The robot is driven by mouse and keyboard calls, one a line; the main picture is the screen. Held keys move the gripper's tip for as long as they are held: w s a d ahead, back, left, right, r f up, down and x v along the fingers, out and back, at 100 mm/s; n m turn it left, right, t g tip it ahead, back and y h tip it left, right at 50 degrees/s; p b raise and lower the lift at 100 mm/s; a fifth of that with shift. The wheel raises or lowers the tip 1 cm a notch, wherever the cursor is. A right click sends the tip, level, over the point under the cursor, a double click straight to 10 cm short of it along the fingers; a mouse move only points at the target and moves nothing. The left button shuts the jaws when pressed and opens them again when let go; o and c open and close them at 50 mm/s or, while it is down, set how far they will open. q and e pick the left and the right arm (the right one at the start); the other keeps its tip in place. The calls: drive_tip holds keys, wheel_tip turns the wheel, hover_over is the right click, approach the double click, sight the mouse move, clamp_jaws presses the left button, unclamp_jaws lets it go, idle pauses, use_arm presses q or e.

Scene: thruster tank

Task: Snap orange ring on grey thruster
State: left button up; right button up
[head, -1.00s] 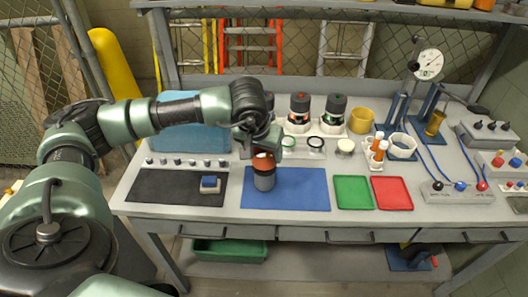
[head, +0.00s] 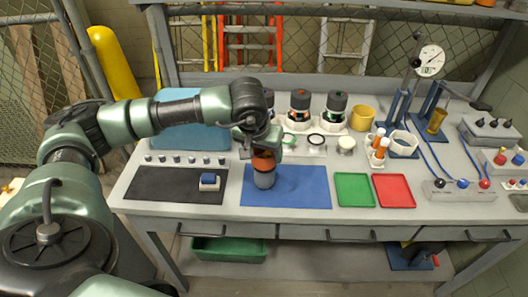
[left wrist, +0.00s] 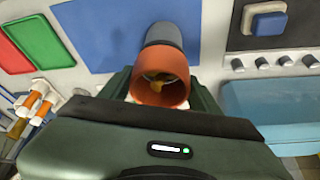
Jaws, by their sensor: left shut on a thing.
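The grey thruster (head: 264,180) stands upright on the blue mat (head: 305,188). The orange ring (head: 263,164) is at its top end, and I see no clear gap between them. In the left wrist view the orange ring (left wrist: 160,92) looks like a wide open-ended sleeve in front of the grey body (left wrist: 165,36), with a brass-coloured part inside. My left gripper (head: 264,152) is shut on the orange ring from above, with dark green fingers on both sides of it. The fingers hide part of the ring, so how far it is seated cannot be told. My right gripper is not in view.
A black mat (head: 160,188) with a blue-topped block (head: 209,180) lies to the left. Green (head: 354,190) and red (head: 394,191) trays lie right of the blue mat. A blue case (head: 185,130) is behind my arm.

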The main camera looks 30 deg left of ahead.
use_arm(q)
drive_tip(key=shift+f+b, duration=0.3)
drive_tip(key=shift+f, duration=0.05)
idle(0.3)
drive_tip(key=o, duration=1.4)
